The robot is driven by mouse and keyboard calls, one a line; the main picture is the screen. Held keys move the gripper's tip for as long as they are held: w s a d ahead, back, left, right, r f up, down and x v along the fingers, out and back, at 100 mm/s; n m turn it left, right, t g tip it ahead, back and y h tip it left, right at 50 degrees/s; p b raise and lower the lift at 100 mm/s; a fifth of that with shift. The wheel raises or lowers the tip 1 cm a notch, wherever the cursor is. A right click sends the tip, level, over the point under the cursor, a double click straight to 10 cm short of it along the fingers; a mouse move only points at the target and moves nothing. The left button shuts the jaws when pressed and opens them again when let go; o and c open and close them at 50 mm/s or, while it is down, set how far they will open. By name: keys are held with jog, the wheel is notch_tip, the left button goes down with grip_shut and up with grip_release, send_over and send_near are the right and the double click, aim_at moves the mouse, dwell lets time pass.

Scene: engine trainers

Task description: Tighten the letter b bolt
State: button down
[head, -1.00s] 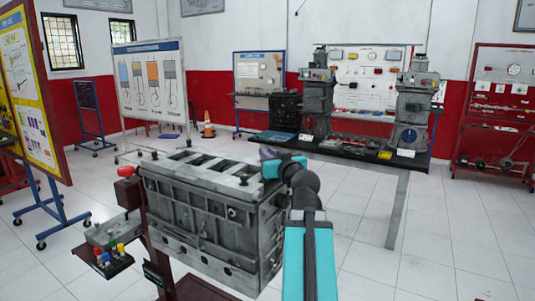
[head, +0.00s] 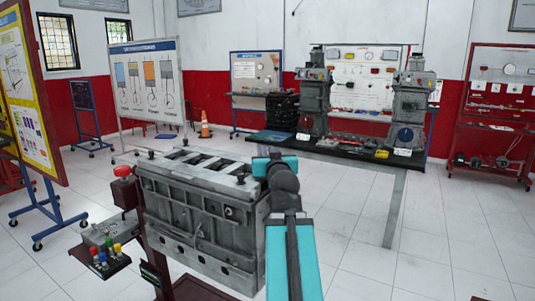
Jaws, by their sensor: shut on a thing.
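The grey engine block (head: 205,215) stands on a stand at the centre left, with a slotted top. Dark bolts stand up from its top: one at the near right corner (head: 241,179), one at the left end (head: 151,155), and one at the far edge (head: 185,142). No letters are readable, so I cannot tell which is bolt b. My arm reaches up from the bottom to the block's right end. Its teal wrist (head: 261,166) is over or beside the top right corner. The fingers and anything between them are hidden.
A control box (head: 100,237) with coloured buttons is on a tray at the block's left. A bench (head: 365,155) with two machines stands behind. Display boards line the walls, one at the left (head: 146,87). The white floor to the right is open.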

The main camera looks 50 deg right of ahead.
jog(key=shift+d+r+h, duration=0.1)
jog(key=shift+h, duration=0.2)
dwell(0.4)
jog(key=c, duration=1.7)
grip_release()
jog(key=shift+s+b, duration=0.15)
jog(key=shift+b, duration=0.25)
